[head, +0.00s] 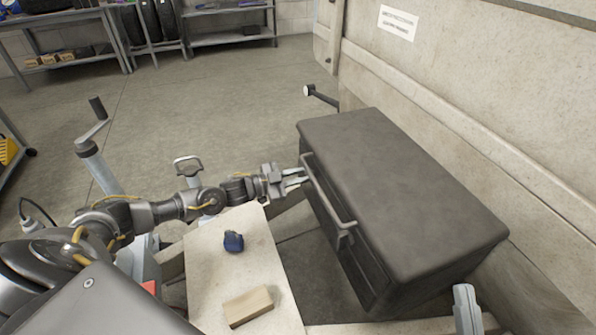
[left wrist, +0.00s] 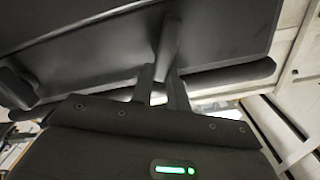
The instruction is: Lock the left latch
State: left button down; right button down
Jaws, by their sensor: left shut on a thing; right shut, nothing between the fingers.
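A dark grey storage box (head: 400,190) stands against the trailer wall, its lid down. A grey bar handle (head: 328,195) runs along its front. My left gripper (head: 297,179) is at the far left end of the box front, by the end of this bar. In the left wrist view, its two fingers (left wrist: 162,90) are shut on a dark latch part (left wrist: 168,45) on the box front; a dark bar (left wrist: 230,76) passes close behind. The exact latch position is hard to tell.
A pale board (head: 215,270) before the box holds a small blue object (head: 233,242) and a wooden block (head: 248,306). A grey crank jack (head: 95,155) stands left. The trailer wall (head: 470,110) closes off the right.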

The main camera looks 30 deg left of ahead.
pick_arm(q)
jog(key=m, duration=0.4)
jog(key=shift+s+d+f+m, duration=0.25)
jog(key=shift+d+f+m, duration=0.05)
jog(key=shift+m, duration=0.1)
jog(key=shift+s+d+f+m, duration=0.1)
jog(key=shift+f+m, duration=0.1)
jog(key=shift+m, duration=0.7)
jog(key=m, duration=0.3)
jog(key=shift+s+d+f, duration=0.1)
jog(key=shift+f, duration=0.3)
jog(key=shift+f+m+b, duration=0.2)
jog(key=shift+m+b, duration=0.15)
jog(key=shift+m, duration=0.75)
jog(key=shift+f+m, duration=0.1)
jog(key=shift+m, duration=0.3)
pick_arm(e)
jog(key=shift+s+d+r+t, duration=0.1)
jog(key=shift+d+r+t, duration=0.35)
jog(key=shift+t, duration=0.25)
jog(key=shift+r, duration=0.1)
